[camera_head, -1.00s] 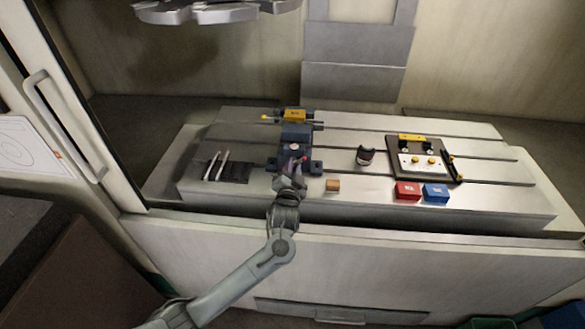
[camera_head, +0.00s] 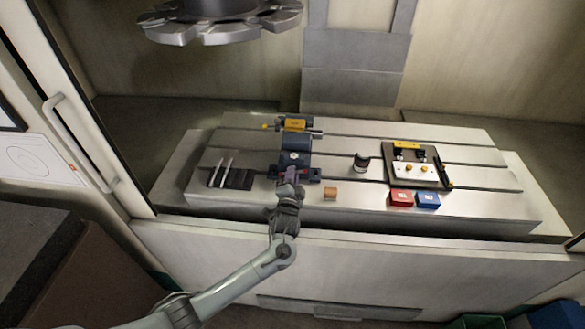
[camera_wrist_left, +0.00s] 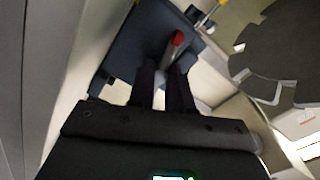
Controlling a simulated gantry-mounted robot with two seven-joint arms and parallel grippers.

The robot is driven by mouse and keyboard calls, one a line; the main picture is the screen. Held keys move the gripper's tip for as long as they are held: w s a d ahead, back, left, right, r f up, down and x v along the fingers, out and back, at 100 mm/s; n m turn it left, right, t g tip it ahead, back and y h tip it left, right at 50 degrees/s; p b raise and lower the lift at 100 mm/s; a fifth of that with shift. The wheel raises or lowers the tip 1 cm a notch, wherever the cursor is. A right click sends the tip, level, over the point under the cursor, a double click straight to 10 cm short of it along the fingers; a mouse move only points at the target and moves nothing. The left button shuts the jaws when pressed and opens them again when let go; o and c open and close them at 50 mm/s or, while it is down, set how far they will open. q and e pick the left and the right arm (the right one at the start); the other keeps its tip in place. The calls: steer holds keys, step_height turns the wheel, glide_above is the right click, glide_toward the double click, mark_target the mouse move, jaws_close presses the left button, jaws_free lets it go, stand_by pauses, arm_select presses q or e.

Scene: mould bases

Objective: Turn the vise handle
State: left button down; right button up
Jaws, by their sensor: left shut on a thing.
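The dark blue vise (camera_head: 297,160) stands on the left half of the slotted machine table, with a yellow block in its far end. My left gripper (camera_head: 291,192) is at the vise's near end. In the left wrist view the gripper (camera_wrist_left: 164,80) has its dark fingers shut on the vise handle, whose red tip (camera_wrist_left: 177,39) sticks out past them. The blue vise body (camera_wrist_left: 140,45) lies just behind the handle there. In the head view the gripper hides most of the handle. My right gripper is not in view.
A small orange-brown block (camera_head: 330,194) lies close right of the gripper. A dark cup-like part (camera_head: 361,163), a fixture plate (camera_head: 418,172), and red (camera_head: 401,199) and blue (camera_head: 428,200) boxes are farther right. Pale rods (camera_head: 222,168) lie left. A tool carousel (camera_head: 215,22) hangs above.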

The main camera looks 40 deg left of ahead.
arm_select(q)
steer(key=m+p, duration=0.3)
steer(key=shift+r, duration=0.2)
steer(key=shift+f+m+p, duration=0.15)
steer(key=shift+m+p, duration=0.9)
steer(key=shift+m, duration=0.25)
steer(key=shift+f, duration=0.1)
stand_by(0.3)
steer(key=c, duration=1.1)
jaws_free()
steer(key=shift+o, duration=0.2)
steer(key=shift+s+d, duration=0.1)
steer(key=p+v, duration=0.1)
steer(key=v, duration=0.9)
steer(key=shift+s+d, duration=0.15)
steer(key=shift+s, duration=0.1)
